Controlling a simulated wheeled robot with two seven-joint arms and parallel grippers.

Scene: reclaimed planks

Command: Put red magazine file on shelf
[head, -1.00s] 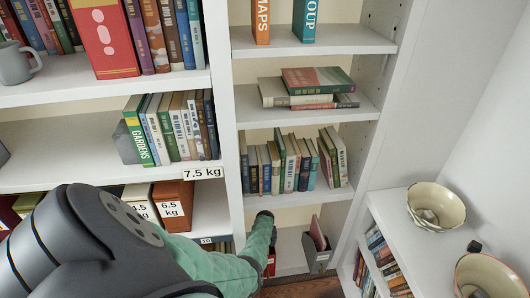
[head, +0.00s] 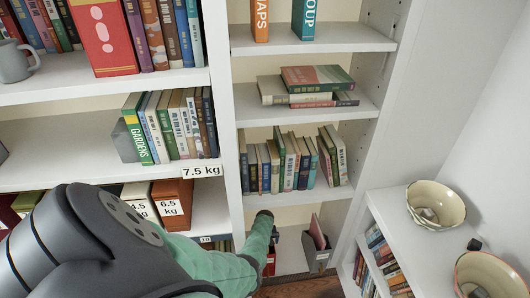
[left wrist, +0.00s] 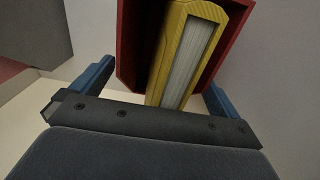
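The red magazine file (left wrist: 128,42) fills the upper middle of the left wrist view, with a yellow book (left wrist: 180,45) in it. In the head view only a small red part of it (head: 270,264) shows on the bottom shelf, beside my green-sleeved arm. My left gripper (left wrist: 160,80) has its two blue fingers wide apart, one toward each side of the file. A gap shows between the left finger and the file; contact on the right is unclear. In the head view my arm mostly hides this gripper. My right gripper is in neither view.
A grey magazine file (head: 318,258) with a pinkish book stands right of the red one. Shelves above hold upright books (head: 290,165) and a flat stack (head: 308,88). A low bookcase with bowls (head: 436,204) stands at right. A white upright (head: 226,120) divides the shelves.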

